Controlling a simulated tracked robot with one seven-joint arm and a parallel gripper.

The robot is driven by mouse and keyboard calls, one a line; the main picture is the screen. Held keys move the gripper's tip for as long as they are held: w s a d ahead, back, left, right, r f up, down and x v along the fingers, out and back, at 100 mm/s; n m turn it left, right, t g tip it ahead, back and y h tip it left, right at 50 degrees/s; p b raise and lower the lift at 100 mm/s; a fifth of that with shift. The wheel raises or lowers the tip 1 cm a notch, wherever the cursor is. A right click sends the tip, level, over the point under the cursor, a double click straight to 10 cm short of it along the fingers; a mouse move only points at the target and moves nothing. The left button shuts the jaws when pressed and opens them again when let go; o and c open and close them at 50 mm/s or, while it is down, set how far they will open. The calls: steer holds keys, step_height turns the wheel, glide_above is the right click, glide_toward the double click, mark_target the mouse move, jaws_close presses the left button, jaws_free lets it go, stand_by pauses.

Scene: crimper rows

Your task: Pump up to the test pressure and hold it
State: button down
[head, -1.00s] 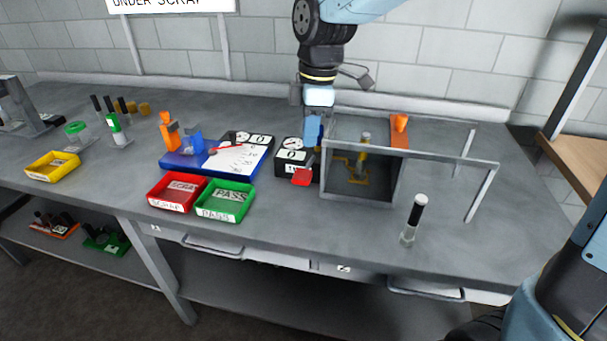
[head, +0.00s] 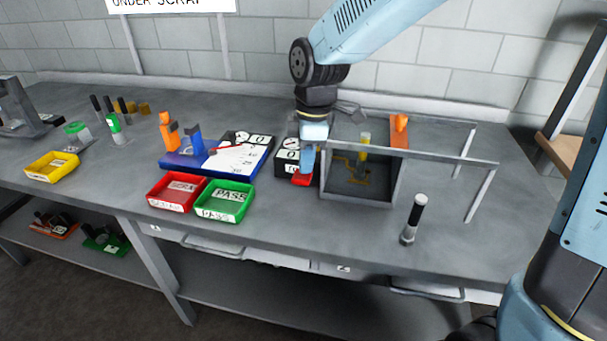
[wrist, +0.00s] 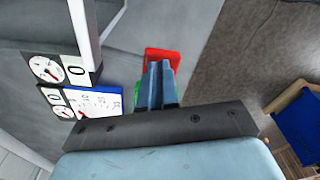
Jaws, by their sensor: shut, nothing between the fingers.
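The pump unit (head: 284,168) is a black box with a round dial and a panel marked 0. In the wrist view the dial (wrist: 46,69) has a red needle beside the white 0 panel (wrist: 76,70). A red pad (head: 301,181) sticks out at the unit's front; it also shows in the wrist view (wrist: 161,56). My gripper (head: 306,170) is shut and empty, its blue fingers pointing down at the red pad and partly hiding it. I cannot tell if they touch. A grey chamber (head: 357,200) beside the pump holds a yellow-topped part (head: 364,143).
A grey rail frame (head: 480,190) stands at the right, near an orange block (head: 400,135). A black-handled part (head: 414,218) stands at the front. Red (head: 172,208) and green (head: 222,215) trays and a blue board (head: 185,163) lie left of the pump.

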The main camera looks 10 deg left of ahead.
mark_target(307, 177)
steer(key=shift+f, duration=0.15)
steer(key=shift+f, duration=2.2)
